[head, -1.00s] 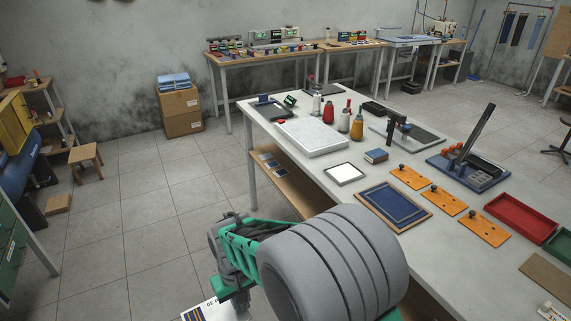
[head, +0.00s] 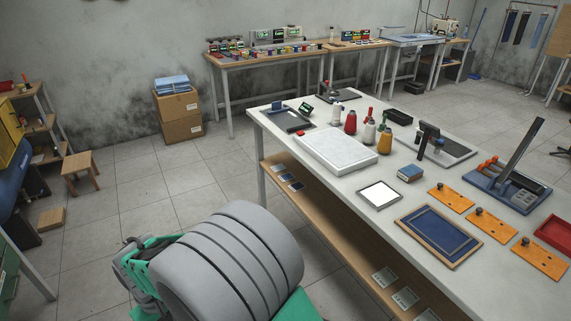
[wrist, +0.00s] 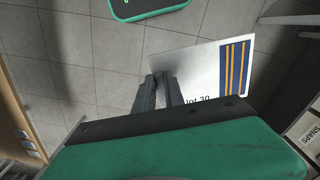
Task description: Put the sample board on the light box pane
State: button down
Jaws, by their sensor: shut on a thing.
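My gripper (wrist: 166,84) is shut on the sample board (wrist: 208,66), a white board with dark blue and orange stripes and partly hidden lettering. The board extends to the right of the fingers, above the tiled floor. In the head view my arm is low on the left, beside the long table, and the board is out of sight. A small bright white pane in a grey frame (head: 380,195), seemingly the light box pane, lies near the table's front edge with nothing on it.
The white table (head: 300,184) holds a large white slab-like box (head: 337,150), a small blue box (head: 410,173), a blue framed panel (head: 438,234) and orange plates (head: 451,200). A wooden shelf (head: 330,214) runs below. Open floor lies left of the table.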

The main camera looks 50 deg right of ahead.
aim_at(330, 140)
jog(key=z, duration=0.2)
jog(key=i, duration=0.7)
jog(key=z, duration=1)
jog(key=i, duration=0.5)
jog(key=z, duration=0.5)
